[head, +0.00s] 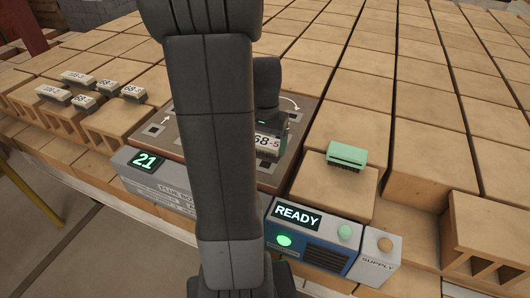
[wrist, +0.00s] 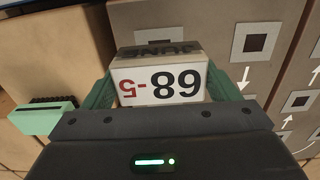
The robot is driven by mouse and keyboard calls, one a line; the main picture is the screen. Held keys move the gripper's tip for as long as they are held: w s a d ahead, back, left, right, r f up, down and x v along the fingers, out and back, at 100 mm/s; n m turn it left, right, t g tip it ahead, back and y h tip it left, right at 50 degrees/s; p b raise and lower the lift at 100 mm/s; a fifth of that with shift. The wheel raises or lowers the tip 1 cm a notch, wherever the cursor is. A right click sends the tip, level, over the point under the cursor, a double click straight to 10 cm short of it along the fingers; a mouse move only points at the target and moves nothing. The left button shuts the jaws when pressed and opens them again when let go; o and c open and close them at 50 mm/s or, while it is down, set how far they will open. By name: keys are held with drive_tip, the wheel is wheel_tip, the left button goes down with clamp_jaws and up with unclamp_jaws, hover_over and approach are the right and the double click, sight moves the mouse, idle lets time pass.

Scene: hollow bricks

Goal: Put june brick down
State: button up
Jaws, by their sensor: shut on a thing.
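The june brick (wrist: 158,84) is a small block with a white face reading 68-5, upside down in the wrist view, and JUNE on its adjoining side. My gripper (wrist: 161,88) is shut on it, with a green finger at each side. In the head view the june brick (head: 267,143) is over the right part of a brown plate (head: 272,180) with black-and-white square marks and white arrows. My arm hides much of the plate. I cannot tell whether the brick touches the surface below it.
Several small labelled bricks (head: 82,77) sit on the hollow bricks at left. A mint-green brush-like thing (head: 346,155) lies on a brick at right. In front are a grey box (head: 146,162) showing 21 and a blue box (head: 315,235) showing READY.

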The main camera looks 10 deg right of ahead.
sight(266, 153)
drive_tip(key=shift+f, duration=2.05)
drive_tip(key=o, duration=1.2)
drive_tip(key=shift+f, duration=0.15)
wheel_tip(266, 153, up, 12)
drive_tip(key=shift+r, duration=0.2)
